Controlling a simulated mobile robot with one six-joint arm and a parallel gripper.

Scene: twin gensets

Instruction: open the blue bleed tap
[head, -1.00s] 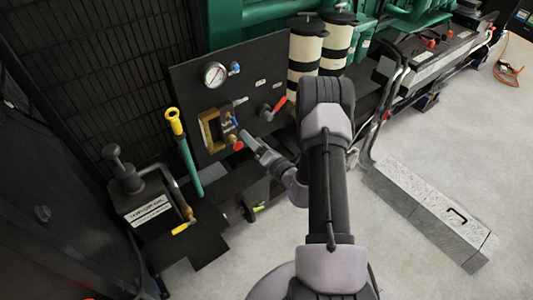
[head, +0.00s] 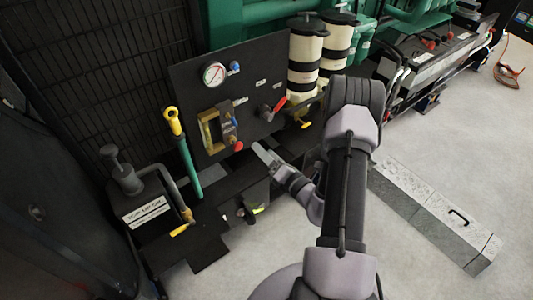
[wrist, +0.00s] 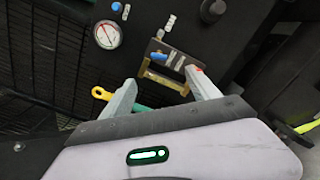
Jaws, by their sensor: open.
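Two blue fittings show on the black panel (head: 190,85). One small blue tap (head: 235,67) is beside the round gauge, and it also shows at the top of the wrist view (wrist: 117,7). The other, a blue handle (wrist: 163,58), sits at the brass-framed block (wrist: 165,80); in the head view this handle (head: 234,117) is small, above a red knob (head: 238,145). Which one is the bleed tap, I cannot tell. My gripper (wrist: 164,88) is open and empty, its fingers spread toward the brass block, apart from the panel in the head view (head: 260,150).
The pressure gauge (head: 214,74) and a red lever (head: 273,109) share the panel. A yellow-topped green handle (head: 183,150) stands left of it, with the top-up oil pump (head: 135,195) further left. Cream canisters (head: 304,55) stand to the right.

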